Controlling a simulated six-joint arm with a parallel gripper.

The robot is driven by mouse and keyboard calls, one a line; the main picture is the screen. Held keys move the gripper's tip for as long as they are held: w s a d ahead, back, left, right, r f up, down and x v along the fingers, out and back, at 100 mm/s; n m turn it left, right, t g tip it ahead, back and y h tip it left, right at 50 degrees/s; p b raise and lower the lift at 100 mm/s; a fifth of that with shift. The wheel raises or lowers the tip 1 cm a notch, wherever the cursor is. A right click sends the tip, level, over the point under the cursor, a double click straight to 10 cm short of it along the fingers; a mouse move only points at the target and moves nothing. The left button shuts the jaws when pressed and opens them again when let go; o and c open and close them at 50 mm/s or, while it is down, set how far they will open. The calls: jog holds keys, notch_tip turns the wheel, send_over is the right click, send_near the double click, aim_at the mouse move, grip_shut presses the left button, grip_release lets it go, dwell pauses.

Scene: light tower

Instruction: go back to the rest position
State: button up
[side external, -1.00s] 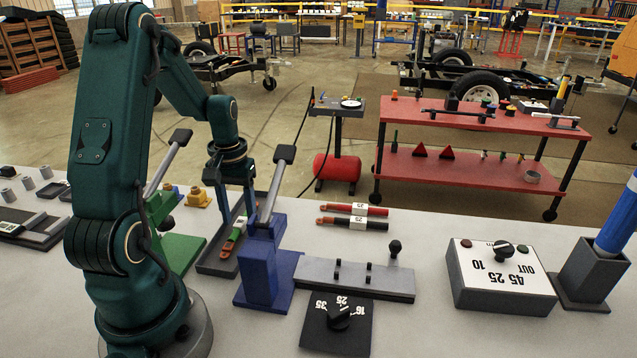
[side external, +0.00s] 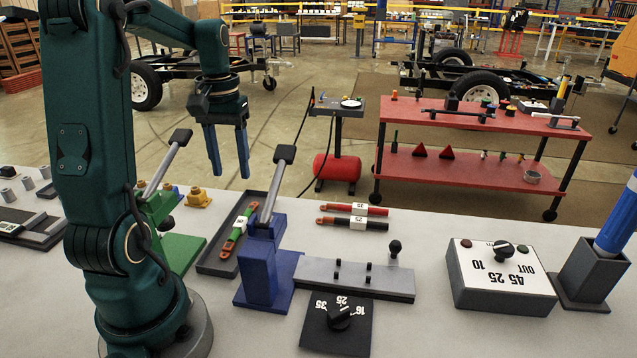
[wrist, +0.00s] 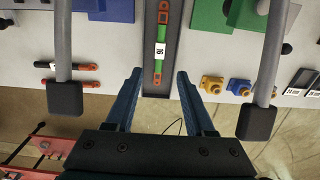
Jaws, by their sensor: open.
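My gripper (side external: 229,174) is raised above the back of the table, fingers pointing down, apart and empty. In the wrist view my gripper (wrist: 158,76) shows both blue fingers spread wide with nothing between them. Beyond the fingertips, a dark tray (wrist: 150,82) holds a green cable piece with red-orange ends and a white "16" label (wrist: 160,52). In the side view the tray (side external: 211,262) lies on the table with the green piece (side external: 233,240) in it, below and apart from my gripper.
Levers on a blue stand (side external: 262,275) and a green stand (side external: 180,250) rise on either side of the tray. Two labelled cables (side external: 352,216), a grey bar fixture (side external: 352,278), a dial plate (side external: 337,327) and a dial box (side external: 500,277) sit to the right. The air around my gripper is clear.

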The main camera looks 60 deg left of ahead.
jog(key=s+d+r+m+t, duration=0.1)
jog(key=d+m, duration=0.2)
jog(key=d, duration=0.3)
jog(key=s+d+m+t, duration=0.1)
jog(key=d+m+t, duration=0.1)
jog(key=d, duration=0.5)
jog(key=s+d+r+m+t, duration=0.1)
jog(key=d+m+t, duration=0.1)
jog(key=d, duration=0.5)
jog(key=shift+s+d+r+m, duration=0.2)
jog(key=shift+s+r+m, duration=0.15)
jog(key=shift+m, duration=0.55)
